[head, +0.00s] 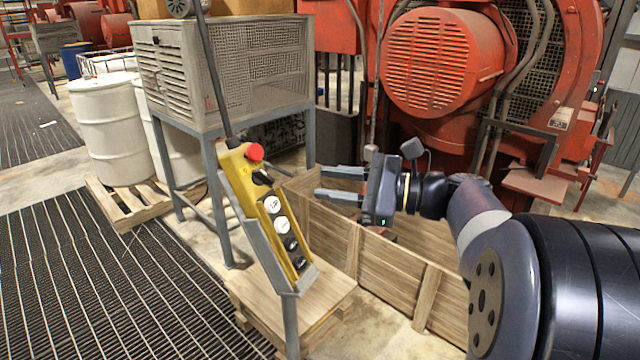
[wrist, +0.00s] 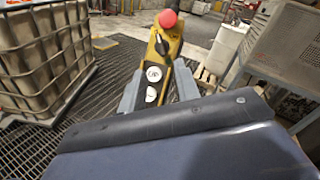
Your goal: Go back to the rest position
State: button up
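My gripper (head: 340,184) is at the centre of the head view, above the wooden crate. Its two fingers point left and are spread apart, with nothing between them. In the wrist view the fingers (wrist: 158,90) stand on either side of the yellow control pendant, which is farther off beyond them. The yellow pendant (head: 262,205) has a red mushroom button, a dark switch and several white and black buttons. It is tilted in a grey holder on a post, to the left of my gripper, apart from it. It also shows in the wrist view (wrist: 165,50).
The wooden crate (head: 385,285) lies below my arm. A grey cabinet (head: 170,75) on legs stands behind the pendant. A large red engine (head: 445,60) stands behind my arm. White drums (head: 105,130) stand on a pallet at left. A caged tank (wrist: 40,60) shows in the wrist view.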

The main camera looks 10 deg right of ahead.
aim_at(267, 176)
dwell(0.4)
jog(key=p+x, duration=0.2)
jog(key=x, duration=0.8)
jog(key=shift+w+a, duration=0.15)
jog(key=shift+a, duration=0.2)
jog(key=shift+r+m+p, duration=0.1)
jog(key=shift+m+p, duration=0.3)
jog(key=shift+p, duration=0.2)
jog(key=shift+m+t, duration=0.4)
jog(key=shift+m, duration=0.1)
